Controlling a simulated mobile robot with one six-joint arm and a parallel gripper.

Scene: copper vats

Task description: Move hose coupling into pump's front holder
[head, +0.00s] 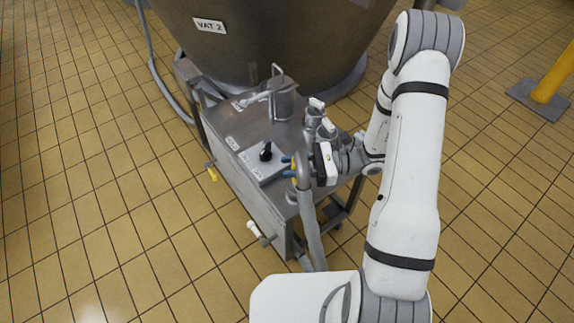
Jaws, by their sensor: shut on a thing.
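The pump is a grey steel cart (240,178) in front of the vat, with a black knob on its top panel. My gripper (288,166) reaches in from the right above the cart's front right part. The grey hose (312,232) hangs from the coupling down past the cart's front right corner. A small round metal fitting (291,196) shows just below the coupling; I cannot tell whether it is the front holder or whether they touch.
A metal pot-like part (283,98) and an upright pipe fitting (313,118) stand on the cart. The vat (270,40), labelled VAT 2, is behind. A white-handled valve (254,229) sticks out in front. A yellow post (553,75) stands right.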

